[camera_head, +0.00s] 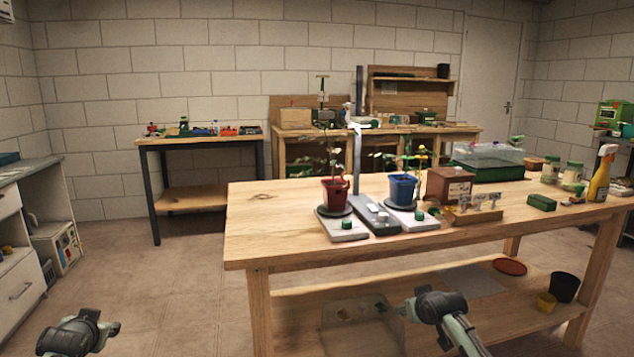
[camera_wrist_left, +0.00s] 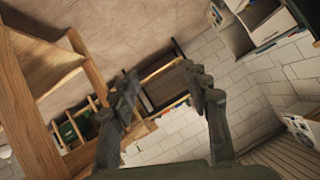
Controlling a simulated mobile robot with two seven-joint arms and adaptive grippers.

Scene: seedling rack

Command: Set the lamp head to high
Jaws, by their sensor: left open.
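The lamp is a dark upright post (camera_head: 357,165) on a grey base (camera_head: 377,214) on the wooden table, between a red-potted plant and a blue-potted plant. My left gripper (camera_head: 108,331) is low at the bottom left in the head view, well away from the lamp. In the left wrist view my left gripper (camera_wrist_left: 163,90) has its fingers spread with nothing between them. My right gripper (camera_head: 404,309) is low before the table's front; its finger state is unclear.
The table (camera_head: 270,225) also holds the red pot (camera_head: 336,195), the blue pot (camera_head: 402,188), a brown box (camera_head: 449,184), a green tray with a clear cover (camera_head: 488,162) and a yellow spray bottle (camera_head: 600,180). The table's left end is clear. Floor is open to its left.

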